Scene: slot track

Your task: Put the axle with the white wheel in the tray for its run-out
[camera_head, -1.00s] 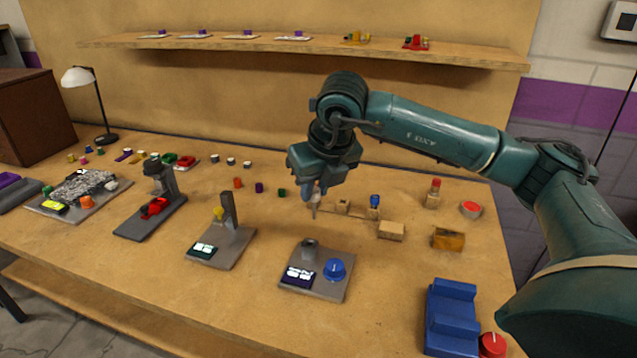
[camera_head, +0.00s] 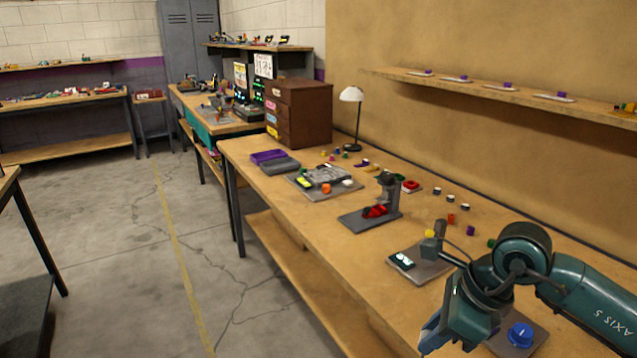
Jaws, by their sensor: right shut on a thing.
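My right gripper (camera_head: 437,333) is low in the picture, above the front of the workbench, in front of the station with the blue knob. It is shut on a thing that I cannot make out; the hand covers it. A purple tray (camera_head: 262,157) and a grey tray (camera_head: 283,168) lie side by side at the bench's far left end. I cannot tell which is the run-out tray. No axle with a white wheel can be clearly picked out. My left gripper is not in view.
A lamp (camera_head: 351,97) and brown drawers (camera_head: 305,112) stand behind. Open floor lies left.

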